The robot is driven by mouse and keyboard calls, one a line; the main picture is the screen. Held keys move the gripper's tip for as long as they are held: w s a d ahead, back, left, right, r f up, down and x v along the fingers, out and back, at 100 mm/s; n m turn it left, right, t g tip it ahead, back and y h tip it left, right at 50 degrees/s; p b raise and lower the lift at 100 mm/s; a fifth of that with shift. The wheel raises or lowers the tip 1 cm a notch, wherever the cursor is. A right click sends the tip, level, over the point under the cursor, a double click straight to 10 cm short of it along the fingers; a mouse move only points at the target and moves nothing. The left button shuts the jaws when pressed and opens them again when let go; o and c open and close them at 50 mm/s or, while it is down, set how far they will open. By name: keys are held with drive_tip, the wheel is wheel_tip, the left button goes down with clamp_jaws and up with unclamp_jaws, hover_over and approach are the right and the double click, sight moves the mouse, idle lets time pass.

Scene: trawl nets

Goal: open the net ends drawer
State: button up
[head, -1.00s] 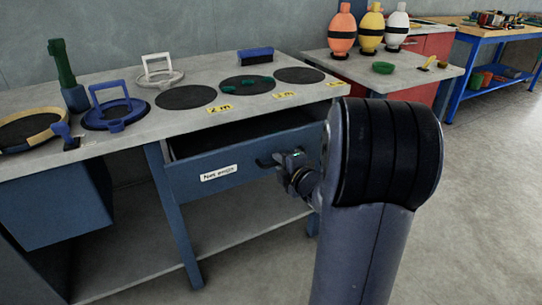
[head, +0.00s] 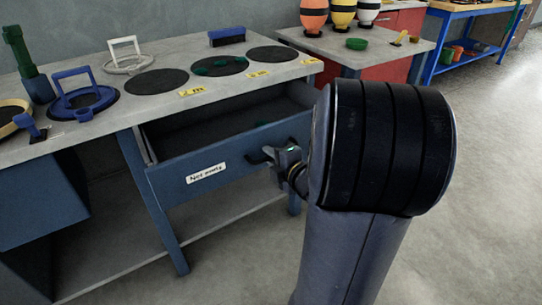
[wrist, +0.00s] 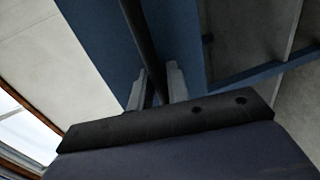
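The net ends drawer (head: 170,180) is a blue drawer under the grey workbench, with a white label (head: 206,173) on its front. It stands partly open, and its dark inside shows behind the front panel. A small green thing shows inside near the right. The dark bar handle (head: 256,159) is on the right part of the front. My gripper (head: 283,158) is at the handle. In the wrist view the handle bar (wrist: 142,40) runs between the two grey fingers (wrist: 157,92), which are closed around it. My arm hides the area right of the drawer.
The workbench top (head: 120,110) carries black discs, yellow tags, a blue-handled ring (head: 84,100), a white-handled ring (head: 127,60) and a blue brush-like block (head: 227,37). A second table (head: 405,55) with a green bowl (head: 357,44) stands behind. Floor at the right is clear.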

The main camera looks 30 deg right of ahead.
drive_tip(key=shift+s, duration=0.1)
drive_tip(key=p+v, duration=0.2)
drive_tip(key=v, duration=0.8)
drive_tip(key=shift+s+p, duration=0.3)
drive_tip(key=shift+p, duration=0.1)
idle(0.3)
drive_tip(key=b+x, duration=0.2)
drive_tip(key=x, duration=0.8)
drive_tip(key=shift+w+b, duration=0.4)
drive_tip(key=shift+r, duration=0.1)
